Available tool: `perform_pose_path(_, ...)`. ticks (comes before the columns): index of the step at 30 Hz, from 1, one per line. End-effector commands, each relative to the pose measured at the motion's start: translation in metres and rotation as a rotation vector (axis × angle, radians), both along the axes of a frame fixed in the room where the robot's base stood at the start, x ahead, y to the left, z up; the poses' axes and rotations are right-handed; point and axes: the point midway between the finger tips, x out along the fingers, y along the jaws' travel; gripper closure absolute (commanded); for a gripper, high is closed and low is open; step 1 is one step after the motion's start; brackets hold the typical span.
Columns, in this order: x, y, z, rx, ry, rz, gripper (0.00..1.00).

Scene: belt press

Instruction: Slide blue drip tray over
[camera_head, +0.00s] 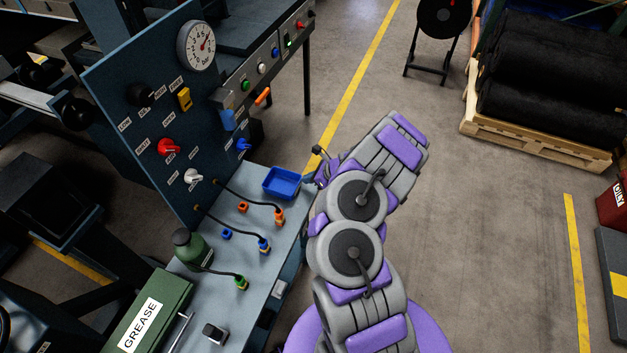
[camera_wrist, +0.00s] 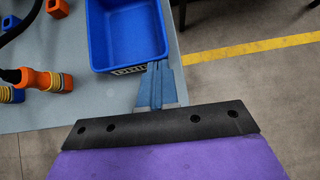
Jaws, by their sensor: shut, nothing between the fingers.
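The blue drip tray (camera_head: 282,183) sits on the grey bench top near its far right corner. It looks empty. In the wrist view the blue tray (camera_wrist: 125,38) fills the top middle, close to the bench's right edge. My gripper (camera_wrist: 157,72) is shut and empty. Its blue fingertips are at the tray's near wall, by its right corner in that view; I cannot tell if they touch it. In the head view my gripper is mostly hidden by my arm, just right of the tray.
A green bottle (camera_head: 190,248) and a grease box (camera_head: 150,312) stand at the left. The upright control panel (camera_head: 130,110) rises behind. Open floor lies right.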

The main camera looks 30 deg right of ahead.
Motion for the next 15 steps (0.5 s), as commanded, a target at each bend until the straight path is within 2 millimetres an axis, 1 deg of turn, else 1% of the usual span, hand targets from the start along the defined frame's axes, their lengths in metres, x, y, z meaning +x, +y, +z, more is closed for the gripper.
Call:
perform_pose_path(8,0.002,0.001,0.000,-0.001,0.000,0.001,1.00)
perform_pose_path(11,0.014,0.010,-0.002,-0.002,0.000,0.004,1.00)
perform_pose_path(15,0.046,0.033,-0.003,-0.004,0.000,0.006,1.00)
